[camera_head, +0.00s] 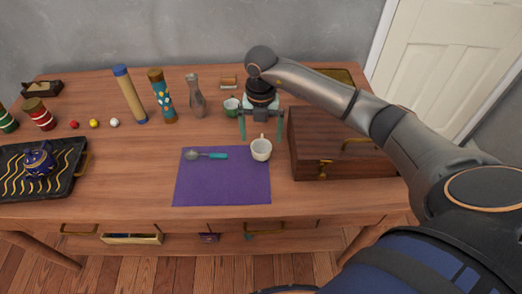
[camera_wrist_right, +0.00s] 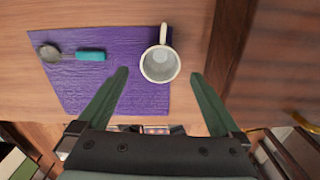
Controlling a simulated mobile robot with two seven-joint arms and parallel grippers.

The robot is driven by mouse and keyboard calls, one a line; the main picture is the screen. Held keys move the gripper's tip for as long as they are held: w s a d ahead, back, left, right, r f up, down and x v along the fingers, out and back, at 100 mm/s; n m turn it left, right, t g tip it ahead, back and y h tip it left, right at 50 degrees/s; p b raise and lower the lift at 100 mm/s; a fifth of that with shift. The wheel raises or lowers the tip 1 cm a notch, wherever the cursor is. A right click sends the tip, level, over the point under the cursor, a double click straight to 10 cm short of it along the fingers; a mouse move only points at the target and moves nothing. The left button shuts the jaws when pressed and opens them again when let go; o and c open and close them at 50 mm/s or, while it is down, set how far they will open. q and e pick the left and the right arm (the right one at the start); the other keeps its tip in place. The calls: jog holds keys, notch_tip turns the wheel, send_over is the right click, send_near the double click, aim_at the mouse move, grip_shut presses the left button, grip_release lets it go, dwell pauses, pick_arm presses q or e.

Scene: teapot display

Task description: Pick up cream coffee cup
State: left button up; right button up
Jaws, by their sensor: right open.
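The cream coffee cup (camera_head: 261,150) stands upright near the right edge of the purple mat (camera_head: 215,190) in the head view, its handle toward the back. In the right wrist view the empty-looking cup (camera_wrist_right: 160,64) shows from above, handle pointing up in the picture. My right gripper (camera_head: 261,139) is open above the cup. In the right wrist view its two green fingers (camera_wrist_right: 160,78) are spread to either side of the cup, with space between them and it. I see no contact. My left gripper is not in view.
A spoon with a teal handle (camera_head: 207,155) lies on the mat. A wooden box (camera_head: 345,160) stands close to the right. A black tray (camera_head: 65,180) holds a blue teapot (camera_head: 39,160) at left.

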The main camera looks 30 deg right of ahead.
aim_at(261, 148)
notch_tip(261, 148, down, 7)
jog(key=shift+d+r, duration=0.1)
dwell(0.3)
jog(key=shift+w, duration=0.1)
jog(key=c, duration=1.3)
